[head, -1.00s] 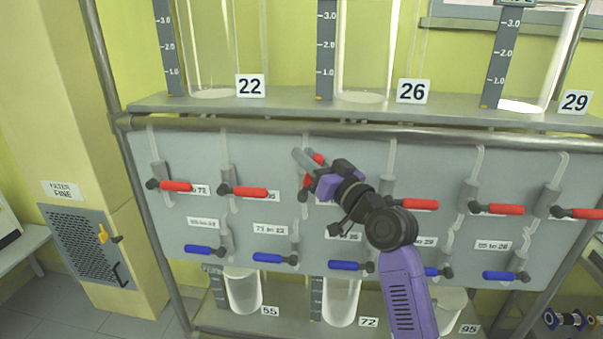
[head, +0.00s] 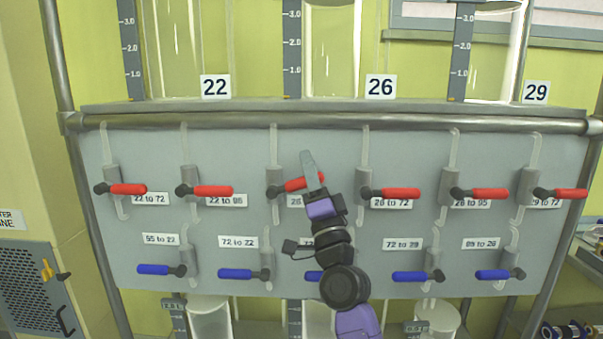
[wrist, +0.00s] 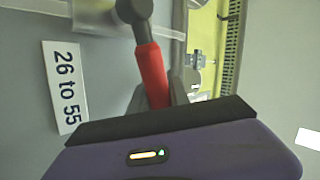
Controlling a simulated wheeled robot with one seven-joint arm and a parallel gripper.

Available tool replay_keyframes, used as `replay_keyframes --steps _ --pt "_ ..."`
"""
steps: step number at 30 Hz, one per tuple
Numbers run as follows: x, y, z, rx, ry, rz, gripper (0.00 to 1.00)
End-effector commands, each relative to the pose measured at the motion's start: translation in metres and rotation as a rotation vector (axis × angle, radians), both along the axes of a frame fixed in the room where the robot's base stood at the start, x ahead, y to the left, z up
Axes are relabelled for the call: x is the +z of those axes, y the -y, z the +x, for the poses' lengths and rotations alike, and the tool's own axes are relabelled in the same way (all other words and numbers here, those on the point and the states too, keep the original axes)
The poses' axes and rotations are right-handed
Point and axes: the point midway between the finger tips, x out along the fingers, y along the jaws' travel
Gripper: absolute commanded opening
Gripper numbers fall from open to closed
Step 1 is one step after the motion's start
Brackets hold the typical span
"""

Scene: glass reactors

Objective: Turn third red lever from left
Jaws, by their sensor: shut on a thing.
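The third red lever from the left (head: 295,185) is on the grey panel's upper row. Its handle points right and tilts slightly upward from its dark pivot. My gripper (head: 311,172) is at the handle's right part, its grey finger crossing in front of it. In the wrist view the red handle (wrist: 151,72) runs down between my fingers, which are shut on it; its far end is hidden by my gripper. A label reading "26 to 55" (wrist: 66,87) is beside it; in the head view my arm partly covers this label.
Neighbouring red levers (head: 212,191) and (head: 398,193) lie roughly level on either side. A lower row has blue levers (head: 240,274), one partly behind my arm. Above the panel are a metal rail (head: 400,124) and a shelf with glass vessels.

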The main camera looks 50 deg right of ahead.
Motion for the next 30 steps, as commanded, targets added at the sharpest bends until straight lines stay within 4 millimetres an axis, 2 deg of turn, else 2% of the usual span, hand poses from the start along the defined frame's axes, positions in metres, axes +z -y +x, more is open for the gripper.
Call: replay_keyframes --steps 1,12,30 --pt "-0.007 0.0 0.0 0.0 0.029 0.026 0.0" --pt "-0.024 0.007 -0.008 -0.002 0.212 0.167 0.0" --pt "-0.03 0.009 -0.01 -0.003 0.274 0.216 0.0"
